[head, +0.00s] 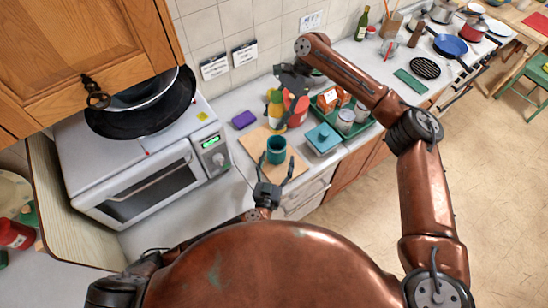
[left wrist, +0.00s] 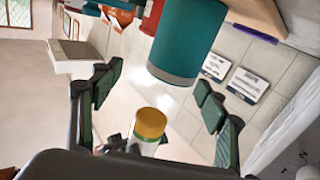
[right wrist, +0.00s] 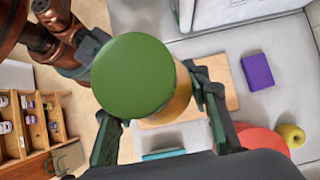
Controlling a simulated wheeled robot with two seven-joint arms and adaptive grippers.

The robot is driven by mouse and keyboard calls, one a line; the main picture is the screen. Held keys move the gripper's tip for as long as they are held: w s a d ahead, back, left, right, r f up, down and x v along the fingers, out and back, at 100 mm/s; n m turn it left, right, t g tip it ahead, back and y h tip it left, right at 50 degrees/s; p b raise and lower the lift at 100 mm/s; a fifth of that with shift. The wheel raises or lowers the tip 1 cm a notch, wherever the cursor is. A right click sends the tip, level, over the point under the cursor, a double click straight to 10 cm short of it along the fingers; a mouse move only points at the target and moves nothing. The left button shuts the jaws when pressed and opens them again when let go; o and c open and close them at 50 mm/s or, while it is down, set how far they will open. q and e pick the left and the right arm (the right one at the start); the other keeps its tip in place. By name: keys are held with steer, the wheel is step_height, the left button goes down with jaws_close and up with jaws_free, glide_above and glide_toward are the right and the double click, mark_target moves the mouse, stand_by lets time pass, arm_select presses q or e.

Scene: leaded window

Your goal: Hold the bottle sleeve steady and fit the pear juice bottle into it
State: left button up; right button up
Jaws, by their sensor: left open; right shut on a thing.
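The teal bottle sleeve (head: 276,152) stands upright on a wooden board; its side fills the top of the left wrist view (left wrist: 187,40). My left gripper (head: 272,180) is open and empty in front of the sleeve, its fingers apart and not touching it. My right gripper (right wrist: 160,115) is shut on the pear juice bottle, which has a green end (right wrist: 132,75) and a yellow-orange body. In the head view the bottle (head: 275,112) is beyond the sleeve and apart from it. The left wrist view shows its yellow end (left wrist: 150,122). The sleeve's inside is not clear.
The wooden board (head: 252,143) lies between the microwave (head: 150,170) and a teal-lidded box (head: 322,138). A purple block (head: 243,120) lies behind it. A red object (right wrist: 262,140) and a yellow fruit (right wrist: 291,135) are near the bottle. A green tray (head: 365,127) holds jars and cartons.

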mark_target(278, 137)
arm_select(q)
steer(key=shift+w+a+r+y, duration=0.15)
steer(key=shift+w+a+y, duration=0.3)
steer(key=shift+a+y, duration=0.15)
steer(key=shift+w, duration=0.35)
steer(key=w, duration=0.3)
steer(key=w+d, duration=0.1)
steer(key=w, duration=0.7)
steer(key=shift+d, duration=0.4)
steer(key=shift+c, duration=0.4)
steer(key=c, duration=1.4)
